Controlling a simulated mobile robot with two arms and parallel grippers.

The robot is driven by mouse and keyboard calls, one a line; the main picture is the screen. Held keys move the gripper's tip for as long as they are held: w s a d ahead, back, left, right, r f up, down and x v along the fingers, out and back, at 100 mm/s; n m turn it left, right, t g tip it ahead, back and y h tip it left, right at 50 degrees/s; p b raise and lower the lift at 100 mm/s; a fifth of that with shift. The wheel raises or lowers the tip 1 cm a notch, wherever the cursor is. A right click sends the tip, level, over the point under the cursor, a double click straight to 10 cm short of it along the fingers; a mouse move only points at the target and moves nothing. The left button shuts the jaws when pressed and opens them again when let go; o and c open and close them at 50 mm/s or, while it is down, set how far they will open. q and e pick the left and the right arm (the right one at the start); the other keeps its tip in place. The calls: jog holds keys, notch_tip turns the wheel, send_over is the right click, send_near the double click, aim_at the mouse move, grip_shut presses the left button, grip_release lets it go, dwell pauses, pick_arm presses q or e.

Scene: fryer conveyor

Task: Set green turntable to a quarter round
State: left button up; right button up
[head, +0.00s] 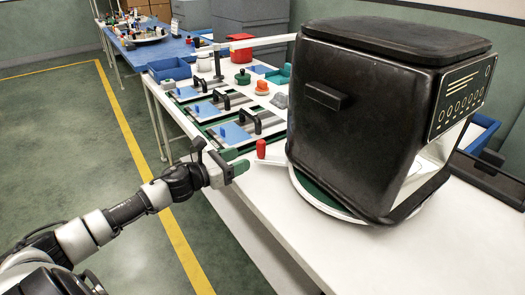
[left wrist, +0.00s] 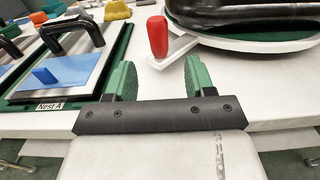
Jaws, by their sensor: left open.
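The green turntable (head: 318,194) is a round green disc with a white rim, under a large black fryer (head: 360,110) on the white table. It also shows at the top right of the left wrist view (left wrist: 245,44). A red upright handle (head: 261,149) stands on a white arm at the turntable's left side; it also shows in the left wrist view (left wrist: 157,37). My left gripper (head: 235,162) has green fingers and is open and empty at the table's front edge. In the left wrist view the handle is ahead of the fingers (left wrist: 158,80), apart from them. My right gripper is not in view.
Nests with blue plates and black handles (head: 236,131) lie left of the turntable, one labelled Nest A (left wrist: 68,72). Green and orange knobs (head: 262,88), a red pot (head: 241,48) and a blue bin (head: 169,70) stand farther back. Table front right is clear.

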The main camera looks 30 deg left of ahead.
aim_at(261, 150)
pick_arm(q)
jog(key=p+x, duration=0.1)
jog(key=x, duration=0.7)
jog(key=shift+w+f, duration=0.1)
jog(key=shift+w, duration=0.05)
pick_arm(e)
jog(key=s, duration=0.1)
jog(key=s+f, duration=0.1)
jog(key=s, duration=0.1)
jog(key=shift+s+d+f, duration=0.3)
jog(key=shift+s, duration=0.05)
pick_arm(q)
jog(key=shift+c, duration=0.3)
grip_shut()
